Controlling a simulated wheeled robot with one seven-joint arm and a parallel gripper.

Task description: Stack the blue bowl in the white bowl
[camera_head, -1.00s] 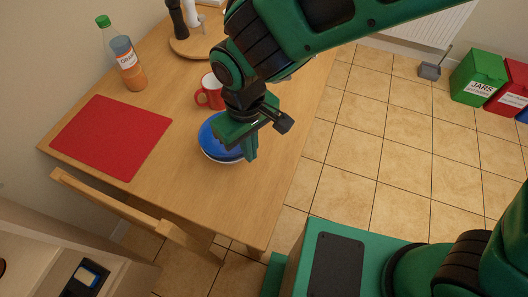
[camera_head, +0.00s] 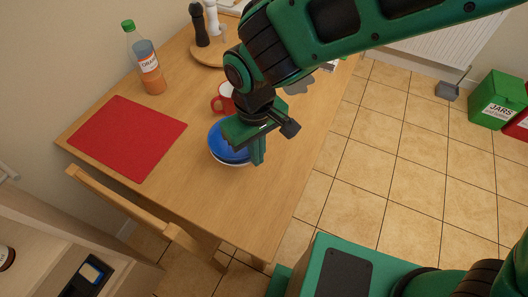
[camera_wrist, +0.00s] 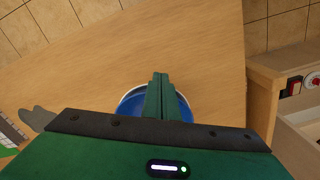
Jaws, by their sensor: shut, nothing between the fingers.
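The blue bowl (camera_head: 226,145) sits inside the white bowl (camera_head: 232,162) on the wooden table. Only a pale rim of the white bowl shows below the blue one. In the wrist view the blue bowl (camera_wrist: 131,107) also lies within the white bowl's rim (camera_wrist: 124,98). My gripper (camera_head: 258,161) is at the bowls' right side and hides part of them. In the wrist view my gripper's fingers (camera_wrist: 160,80) are together and empty, across the middle of the bowls. I cannot tell whether the fingertips touch a bowl.
A red mug (camera_head: 223,101) stands just behind the bowls. A red mat (camera_head: 127,138) lies to the left, with an orange drink bottle (camera_head: 148,65) behind it. A round wooden board (camera_head: 209,54) holds two mills. A chair (camera_head: 130,205) is at the table's near side.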

